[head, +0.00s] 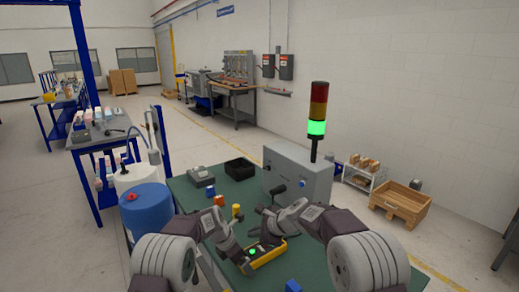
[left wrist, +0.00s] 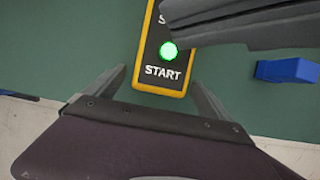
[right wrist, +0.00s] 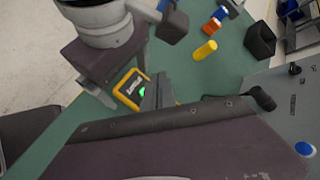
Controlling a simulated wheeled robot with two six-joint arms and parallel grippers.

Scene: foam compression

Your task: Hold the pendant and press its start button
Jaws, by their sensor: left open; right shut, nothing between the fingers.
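The pendant (head: 268,259) is a black box with a yellow edge, lying on the green table (head: 330,262). In the left wrist view the pendant (left wrist: 150,55) shows a lit green button (left wrist: 168,50) above the word START. My left gripper (left wrist: 160,93) is open, one finger on each side of the pendant's lower end, with visible gaps. My right gripper (right wrist: 158,90) is shut and empty. Its fingers reach over the pendant from the upper right in the left wrist view, close to the green button and hiding the upper label. I cannot tell whether they touch it.
A grey control box (head: 300,175) with a signal tower (head: 317,125), lit green, stands at the table's back. A yellow cylinder (right wrist: 205,50), a black bin (right wrist: 260,40) and a blue block (left wrist: 285,70) are on the table. A blue drum (head: 147,212) stands left.

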